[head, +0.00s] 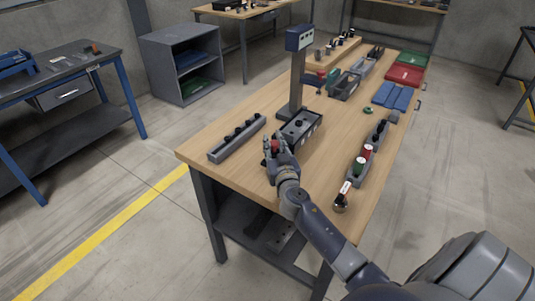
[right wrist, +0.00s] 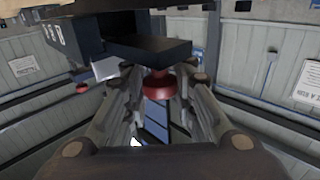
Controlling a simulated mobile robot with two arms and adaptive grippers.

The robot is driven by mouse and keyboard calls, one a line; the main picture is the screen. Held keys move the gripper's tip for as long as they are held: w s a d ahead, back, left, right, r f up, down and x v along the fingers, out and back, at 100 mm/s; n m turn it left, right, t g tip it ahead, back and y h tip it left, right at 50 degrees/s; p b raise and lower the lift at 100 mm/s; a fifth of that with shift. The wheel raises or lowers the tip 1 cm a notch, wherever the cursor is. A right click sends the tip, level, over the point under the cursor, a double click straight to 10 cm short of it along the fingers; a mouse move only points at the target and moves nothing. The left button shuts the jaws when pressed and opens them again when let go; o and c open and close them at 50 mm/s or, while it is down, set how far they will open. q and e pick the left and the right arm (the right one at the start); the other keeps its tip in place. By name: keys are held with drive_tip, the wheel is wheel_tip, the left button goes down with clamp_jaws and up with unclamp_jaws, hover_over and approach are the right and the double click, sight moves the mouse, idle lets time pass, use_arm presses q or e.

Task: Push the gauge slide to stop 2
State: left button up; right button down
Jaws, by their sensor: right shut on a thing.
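The gauge (head: 308,125) is a dark grey block with a tall post and a blue-grey head (head: 299,39), standing at the near left part of the bench. A red knob (head: 275,145) is at its near end and shows between my fingers in the right wrist view (right wrist: 158,90). A dark bar (right wrist: 150,48) lies just above the knob there. My right gripper (head: 276,155) is shut on the red knob, its fingers on both sides. The slide's stop markings are too small to read. My left gripper is not in view.
A grey rail with black knobs (head: 237,139) lies left of the gauge. A grey rack with red and green parts (head: 357,170) lies to the right, with a dark round item (head: 341,203) near the edge. Bare wood (head: 325,160) lies between gauge and rack.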

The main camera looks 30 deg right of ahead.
sight(283, 133)
drive_tip(key=d, duration=0.1)
drive_tip(key=w+d, duration=0.1)
drive_tip(key=d, duration=0.1)
drive_tip(key=w+d+b, duration=0.1)
drive_tip(key=d, duration=0.1)
drive_tip(key=shift+w+d, duration=0.15)
drive_tip(key=shift+d, duration=0.1)
drive_tip(key=shift+a, duration=0.1)
drive_tip(key=c, duration=1.3)
unclamp_jaws()
drive_tip(key=shift+s+a, duration=0.2)
drive_tip(key=shift+s, duration=0.15)
drive_tip(key=v, duration=1.1)
drive_tip(key=shift+s, duration=0.15)
